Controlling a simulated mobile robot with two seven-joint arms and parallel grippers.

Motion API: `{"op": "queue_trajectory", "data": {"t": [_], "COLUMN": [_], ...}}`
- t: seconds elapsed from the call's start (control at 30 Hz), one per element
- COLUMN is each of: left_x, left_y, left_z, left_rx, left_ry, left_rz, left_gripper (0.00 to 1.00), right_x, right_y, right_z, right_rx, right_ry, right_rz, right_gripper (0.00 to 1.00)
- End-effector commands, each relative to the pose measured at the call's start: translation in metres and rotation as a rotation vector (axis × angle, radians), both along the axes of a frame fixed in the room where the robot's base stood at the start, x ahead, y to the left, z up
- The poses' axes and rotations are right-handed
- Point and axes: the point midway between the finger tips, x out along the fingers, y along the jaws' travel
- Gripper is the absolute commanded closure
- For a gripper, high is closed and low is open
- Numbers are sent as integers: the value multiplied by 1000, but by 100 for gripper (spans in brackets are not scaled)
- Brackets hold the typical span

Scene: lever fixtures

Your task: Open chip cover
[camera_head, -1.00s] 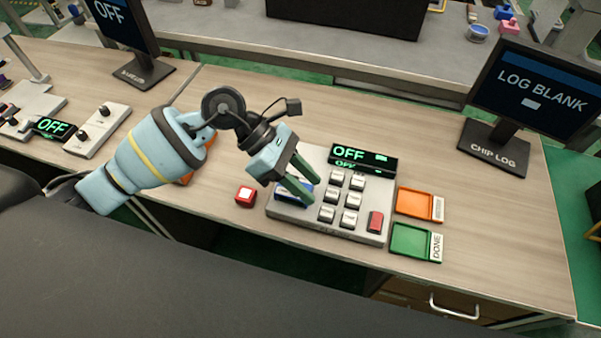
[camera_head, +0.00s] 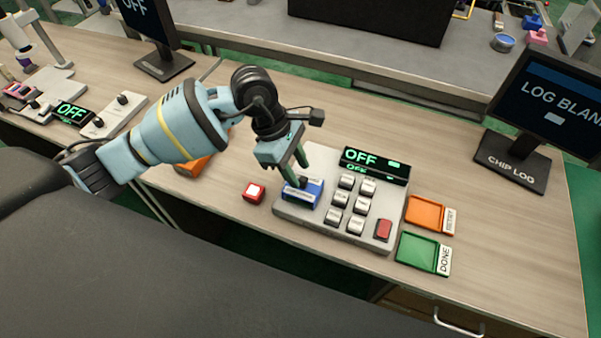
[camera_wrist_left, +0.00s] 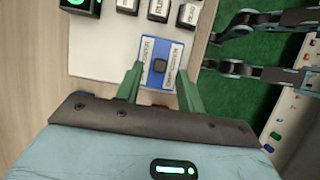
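The blue chip cover (camera_head: 302,192) is on the left part of the grey keypad device (camera_head: 287,213), with a small dark knob on top. It looks shut, lying flat. In the left wrist view the blue cover (camera_wrist_left: 148,46) shows pale label strips either side of the knob (camera_wrist_left: 159,65). My left gripper (camera_head: 299,173) is over the cover, pointing down. Its green fingers are apart, one on each side of the knob, in the left wrist view (camera_wrist_left: 160,73). I cannot tell whether they touch it. My right gripper does not show in the head view.
A red button box (camera_head: 254,192) stands left of the device. The display (camera_head: 374,165) reads OFF. Orange (camera_head: 425,214) and green (camera_head: 417,252) trays lie to the right, with the CHIP LOG monitor (camera_head: 545,105) behind. Bare tabletop lies behind the device.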

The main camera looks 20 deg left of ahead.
Motion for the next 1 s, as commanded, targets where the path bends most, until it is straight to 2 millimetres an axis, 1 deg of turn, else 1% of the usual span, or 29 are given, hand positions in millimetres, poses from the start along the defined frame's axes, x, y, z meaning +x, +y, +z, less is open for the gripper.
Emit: {"op": "queue_trajectory", "data": {"t": [0.1, 0.2, 0.53, 0.57, 0.83, 0.87, 1.0], "left_x": [0, 0, 0, 0, 0, 0, 0], "left_y": [-6, -8, -10, -10, -10, -10, -10], "left_z": [-13, -20, -23, -23, -23, -23, -23], "left_rx": [-2, -1, -1, -1, -1, -1, -1], "left_ry": [1, -1, -2, -2, -1, -1, -2], "left_rz": [1, 0, 1, 1, 0, 0, 1], "left_gripper": [62, 62, 62, 63, 98, 100, 100], "right_x": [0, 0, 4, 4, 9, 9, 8], "right_y": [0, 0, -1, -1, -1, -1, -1], "right_z": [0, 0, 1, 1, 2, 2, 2], "right_rx": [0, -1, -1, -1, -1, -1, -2], "right_ry": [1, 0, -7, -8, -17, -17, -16], "right_rz": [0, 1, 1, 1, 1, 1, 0], "right_gripper": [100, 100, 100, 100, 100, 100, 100]}}
